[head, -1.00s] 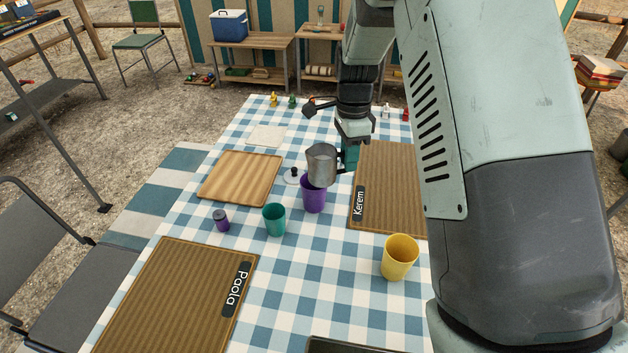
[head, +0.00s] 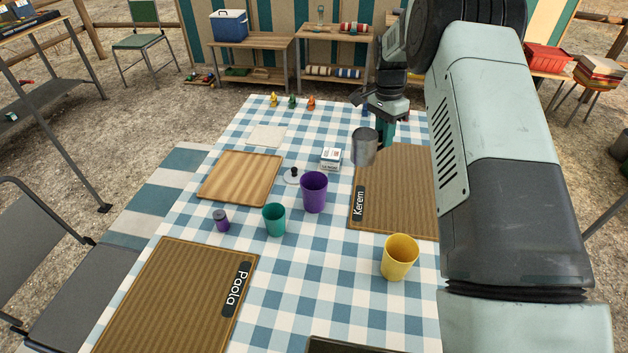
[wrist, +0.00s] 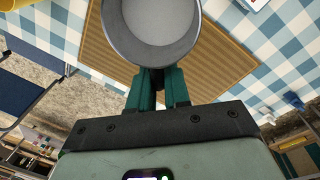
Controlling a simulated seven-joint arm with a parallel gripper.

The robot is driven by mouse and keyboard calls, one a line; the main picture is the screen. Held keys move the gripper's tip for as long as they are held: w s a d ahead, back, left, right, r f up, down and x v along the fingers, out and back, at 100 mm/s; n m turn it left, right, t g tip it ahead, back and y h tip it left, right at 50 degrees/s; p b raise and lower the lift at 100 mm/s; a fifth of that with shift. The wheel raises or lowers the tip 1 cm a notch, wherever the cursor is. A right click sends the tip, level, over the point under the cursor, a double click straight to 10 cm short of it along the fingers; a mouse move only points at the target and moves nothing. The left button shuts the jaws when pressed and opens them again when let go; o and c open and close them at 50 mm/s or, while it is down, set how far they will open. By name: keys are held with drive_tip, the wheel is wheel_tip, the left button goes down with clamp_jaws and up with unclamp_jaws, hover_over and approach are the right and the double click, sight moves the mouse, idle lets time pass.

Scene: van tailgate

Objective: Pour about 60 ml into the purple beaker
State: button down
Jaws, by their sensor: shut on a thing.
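The purple beaker (head: 314,193) stands upright on the checked cloth; what is inside it cannot be made out. My gripper (head: 386,134) is shut on a grey metal jug (head: 364,148). The jug is held near upright, above the far left corner of the Kerem mat, to the right of and behind the purple beaker, apart from it. In the wrist view the jug (wrist: 152,25) sits between the green fingers (wrist: 158,88), and its inside looks plain grey; a liquid level cannot be told.
A teal beaker (head: 274,219) and a small purple jar (head: 221,220) stand left of the purple beaker. A yellow beaker (head: 400,257) stands front right. A lidded knob (head: 294,175) and a small white box (head: 331,158) lie behind. A wooden board (head: 240,178) is bare.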

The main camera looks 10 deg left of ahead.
sight(354, 143)
wheel_tip(354, 143, down, 8)
idle(0.4)
drive_tip(key=shift+s+a+r+t+h, duration=0.35)
drive_tip(key=shift+a+r+h, duration=0.15)
drive_tip(key=shift+r+h, duration=0.1)
drive_tip(key=shift+s+a+r+t+h, duration=0.3)
drive_tip(key=shift+a+r+t+h, duration=0.15)
drive_tip(key=shift+a+r, duration=0.1)
drive_tip(key=shift+s+a+r+t+h, duration=0.35)
drive_tip(key=shift+a+r+h, duration=0.1)
drive_tip(key=shift+r+h, duration=0.15)
drive_tip(key=s+a+r+t+h, duration=0.1)
drive_tip(key=s+a+r+h, duration=0.1)
drive_tip(key=a+h, duration=0.1)
drive_tip(key=shift+s+a+r+m+t, duration=0.1)
drive_tip(key=shift+a+r+m+t, duration=0.05)
drive_tip(key=shift+r+m+t, duration=0.2)
drive_tip(key=shift+s+a+r+t+h, duration=0.25)
drive_tip(key=shift+a+r+t+h, duration=0.15)
drive_tip(key=shift+r+h, duration=0.2)
drive_tip(key=shift+s+a+r+t+h, duration=0.15)
drive_tip(key=shift+a+r+t+h, duration=0.1)
drive_tip(key=shift+t+h, duration=0.1)
